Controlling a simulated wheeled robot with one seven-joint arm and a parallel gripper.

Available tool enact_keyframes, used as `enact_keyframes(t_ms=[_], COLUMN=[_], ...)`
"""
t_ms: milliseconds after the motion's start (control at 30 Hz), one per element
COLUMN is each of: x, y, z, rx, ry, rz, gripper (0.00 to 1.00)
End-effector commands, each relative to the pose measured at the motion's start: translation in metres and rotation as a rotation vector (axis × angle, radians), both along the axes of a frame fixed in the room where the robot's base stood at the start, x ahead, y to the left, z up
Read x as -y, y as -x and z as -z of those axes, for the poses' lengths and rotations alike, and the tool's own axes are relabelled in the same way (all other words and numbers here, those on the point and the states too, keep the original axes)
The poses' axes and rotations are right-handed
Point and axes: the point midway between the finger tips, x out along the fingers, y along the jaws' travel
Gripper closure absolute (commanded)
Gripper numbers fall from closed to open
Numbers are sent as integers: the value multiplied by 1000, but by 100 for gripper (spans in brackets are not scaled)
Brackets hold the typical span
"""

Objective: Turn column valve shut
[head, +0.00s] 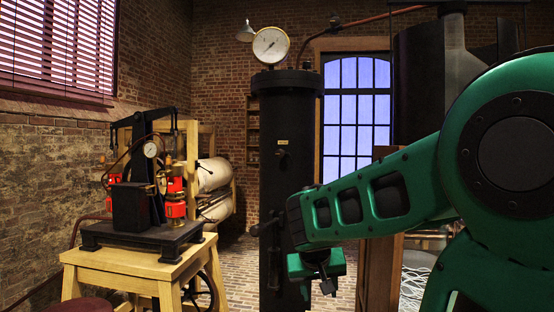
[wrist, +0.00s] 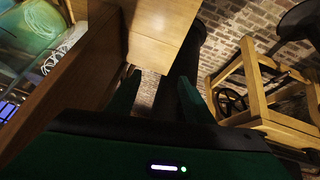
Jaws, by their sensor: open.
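The tall black column (head: 287,115) stands in the middle of the head view with a round white gauge (head: 271,45) on top. A small dark fitting (head: 281,153) sits on its front, below a small pale label. A dark handle-like part (head: 266,226) sticks out at its lower left; I cannot tell which part is the valve. My gripper (head: 318,284) is low in front of the column, partly covering it. In the wrist view my gripper (wrist: 157,92) has its fingers apart, with nothing seen held. A dark upright shape, likely the column (wrist: 182,70), shows behind the right finger.
A wooden table (head: 140,262) with a black press-like machine (head: 140,205) and a gauge stands left. Pale cylinders (head: 213,175) lie on a rack behind it. A wooden cabinet (head: 378,255) stands right of the column, close by my gripper in the wrist view. Brick floor shows between.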

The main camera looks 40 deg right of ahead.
Motion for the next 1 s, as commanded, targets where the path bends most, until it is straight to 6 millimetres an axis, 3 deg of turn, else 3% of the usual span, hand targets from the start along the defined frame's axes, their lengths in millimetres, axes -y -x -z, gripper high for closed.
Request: enact_keyframes(t_ms=[33,200,333,500,700,800,1000], x=[19,70,92,102,96,93,96], y=[-29,-119,-180,-243,-283,-290,-297], z=[-16,-87,-143,-214,-270,-284,-294], rx=[57,277,446,663,848,896,921], ry=[79,349,541,768,956,1007,1034], rz=[12,24,14,-15,-52,-62,-68], gripper=[53,53,53,53,53,53,53])
